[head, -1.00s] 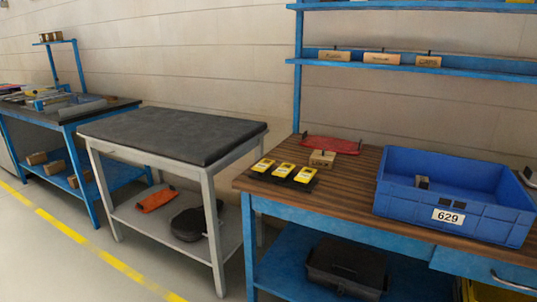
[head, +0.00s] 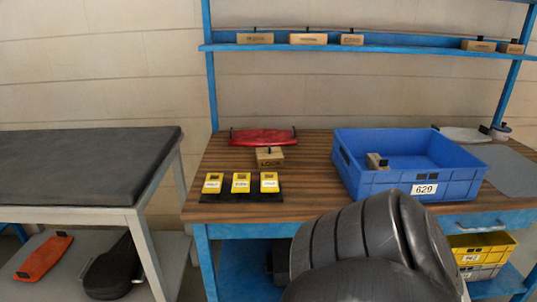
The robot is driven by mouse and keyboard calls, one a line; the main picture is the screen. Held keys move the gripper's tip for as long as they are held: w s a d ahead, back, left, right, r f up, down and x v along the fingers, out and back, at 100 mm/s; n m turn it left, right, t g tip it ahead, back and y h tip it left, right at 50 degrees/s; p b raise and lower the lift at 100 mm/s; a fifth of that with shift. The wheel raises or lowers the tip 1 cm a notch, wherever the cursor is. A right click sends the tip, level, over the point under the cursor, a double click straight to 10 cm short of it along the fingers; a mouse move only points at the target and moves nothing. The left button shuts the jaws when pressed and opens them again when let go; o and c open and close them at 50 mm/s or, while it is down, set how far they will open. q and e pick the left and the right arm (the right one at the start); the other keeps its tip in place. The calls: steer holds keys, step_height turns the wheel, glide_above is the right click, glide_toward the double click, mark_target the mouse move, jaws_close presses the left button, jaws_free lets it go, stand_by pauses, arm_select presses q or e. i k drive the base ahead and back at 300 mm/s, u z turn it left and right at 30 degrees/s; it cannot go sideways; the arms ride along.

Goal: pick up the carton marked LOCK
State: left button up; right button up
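The carton marked LOCK (head: 270,157) is a small brown box with a dark tab on top. It stands on the wooden bench top (head: 310,150), just in front of a red part and behind a row of yellow devices. A large dark rounded shape at the bottom centre right looks like part of my own arm and hides the bench's front edge there. No gripper fingers show in the head view.
A blue crate (head: 455,185) marked 629 stands right of the carton with a small box (head: 376,161) inside. Yellow devices (head: 241,183) lie in front on a black mat, the red part (head: 263,136) behind. A shelf (head: 400,48) holds several cartons. A grey-topped table (head: 85,165) stands left.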

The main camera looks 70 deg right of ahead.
mark_target(270, 157)
steer(key=z, duration=0.8)
steer(key=i, duration=0.85)
steer(key=z, duration=0.9)
